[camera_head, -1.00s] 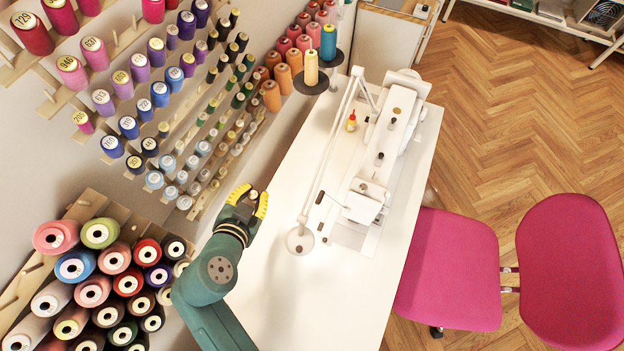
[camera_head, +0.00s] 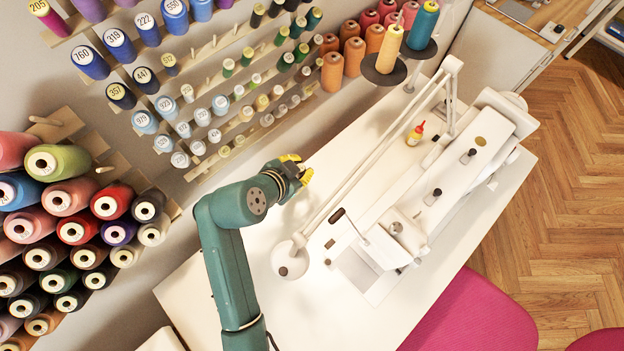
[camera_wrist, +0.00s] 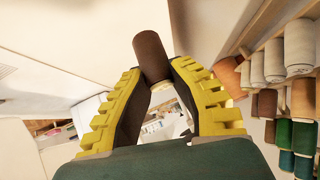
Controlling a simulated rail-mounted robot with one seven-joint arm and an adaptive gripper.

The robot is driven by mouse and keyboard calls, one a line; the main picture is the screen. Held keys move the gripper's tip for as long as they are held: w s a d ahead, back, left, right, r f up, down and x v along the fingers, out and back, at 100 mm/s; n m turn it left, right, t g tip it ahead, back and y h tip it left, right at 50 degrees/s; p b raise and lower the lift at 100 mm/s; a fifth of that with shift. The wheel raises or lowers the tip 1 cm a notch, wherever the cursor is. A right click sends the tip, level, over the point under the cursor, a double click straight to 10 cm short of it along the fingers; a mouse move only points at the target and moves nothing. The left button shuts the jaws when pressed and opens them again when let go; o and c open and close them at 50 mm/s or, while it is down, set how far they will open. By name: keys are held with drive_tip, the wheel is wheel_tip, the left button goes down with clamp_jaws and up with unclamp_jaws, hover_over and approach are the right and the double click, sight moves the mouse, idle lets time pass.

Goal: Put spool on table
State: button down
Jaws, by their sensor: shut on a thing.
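My gripper (camera_head: 298,168) hangs over the far left part of the white sewing table (camera_head: 205,300), with its yellow fingers near the wall side. In the wrist view its fingers are shut on a dark brown spool (camera_wrist: 152,55), which sticks out past the fingertips. The spool is hard to make out in the head view, where the gripper mostly hides it. I cannot tell its exact height above the table top.
A white sewing machine (camera_head: 440,180) and a thin lamp arm with a round base (camera_head: 290,258) occupy the table's right side. Spool racks (camera_head: 215,85) line the left wall. A pink chair (camera_head: 480,318) is in front.

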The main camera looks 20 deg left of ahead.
wheel_tip(320, 180, down, 8)
drive_tip(key=shift+d+f+b, duration=0.1)
drive_tip(key=shift+b, duration=0.95)
drive_tip(key=c, duration=1)
unclamp_jaws()
drive_tip(key=shift+c, duration=0.2)
drive_tip(key=shift+r, duration=0.2)
drive_tip(key=p+v, duration=0.3)
drive_tip(key=v, duration=0.9)
